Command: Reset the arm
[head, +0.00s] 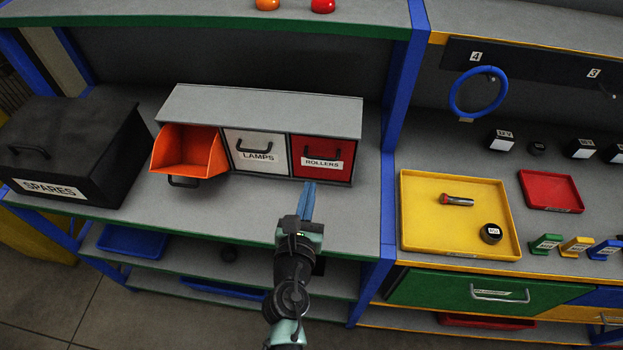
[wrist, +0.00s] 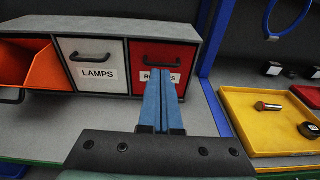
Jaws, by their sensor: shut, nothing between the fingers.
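My gripper (head: 308,186) is shut and empty, its blue fingers together. In the head view it reaches over the front edge of the grey shelf, just in front of the red drawer labelled ROLLERS (head: 311,170). In the wrist view the fingers (wrist: 160,88) point at that red drawer (wrist: 145,58) and hide part of its label. I cannot tell whether the fingertips touch the drawer front. The white LAMPS drawer (head: 244,141) beside it is closed. The orange drawer or bin (head: 205,150) at the left stands tilted out and looks empty.
A black SPARES box (head: 70,150) stands at the left. A blue post (head: 392,130) rises right of the drawers. Beyond it, a yellow tray (head: 425,218) holds a metal cylinder (head: 456,200) and a dark round weight (head: 491,233). A blue ring (head: 453,100) hangs above.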

